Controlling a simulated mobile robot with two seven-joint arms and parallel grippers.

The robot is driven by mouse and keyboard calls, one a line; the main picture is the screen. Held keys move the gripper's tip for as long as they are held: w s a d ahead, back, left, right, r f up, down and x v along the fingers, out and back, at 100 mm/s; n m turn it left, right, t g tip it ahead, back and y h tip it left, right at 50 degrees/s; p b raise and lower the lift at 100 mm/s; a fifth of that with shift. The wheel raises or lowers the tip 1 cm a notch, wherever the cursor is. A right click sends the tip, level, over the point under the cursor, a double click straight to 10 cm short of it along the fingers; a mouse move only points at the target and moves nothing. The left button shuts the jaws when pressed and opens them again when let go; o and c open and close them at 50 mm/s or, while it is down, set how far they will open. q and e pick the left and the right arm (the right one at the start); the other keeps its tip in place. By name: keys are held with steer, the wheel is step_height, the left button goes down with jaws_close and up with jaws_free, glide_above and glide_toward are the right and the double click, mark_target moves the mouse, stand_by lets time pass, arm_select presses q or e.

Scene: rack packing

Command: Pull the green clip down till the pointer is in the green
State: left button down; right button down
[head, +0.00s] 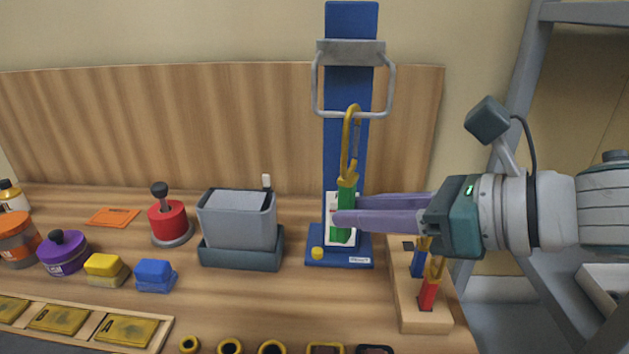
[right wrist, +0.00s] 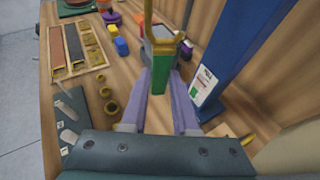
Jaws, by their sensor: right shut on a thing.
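The green clip (head: 347,200) is a green grip with a yellow carabiner hook above it. The hook's top overlaps the lower bar of the grey metal loop (head: 390,88) and looks hooked on it. The loop hangs on the tall blue post (head: 350,20). My right gripper (head: 340,218) is shut on the green grip from the right, and the clip hangs nearly upright. In the right wrist view the green clip (right wrist: 160,82) sits between both fingers. A white scale card (head: 330,208) on the post is partly covered by clip and fingers; its pointer cannot be made out. My left gripper is out of view.
A wooden block (head: 425,318) with a blue and a red clip stands below my right gripper. A grey bin (head: 237,220) and a red pot (head: 169,222) stand left of the post. Several rings lie at the front edge. A grey shelf frame (head: 530,80) is at the right.

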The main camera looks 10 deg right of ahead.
steer(key=shift+f+b, duration=0.35)
steer(key=shift+f, duration=0.3)
steer(key=shift+d, duration=0.1)
stand_by(0.4)
steer(key=shift+r+p, duration=0.6)
steer(key=shift+p, duration=0.1)
steer(key=c, duration=0.6)
jaws_free()
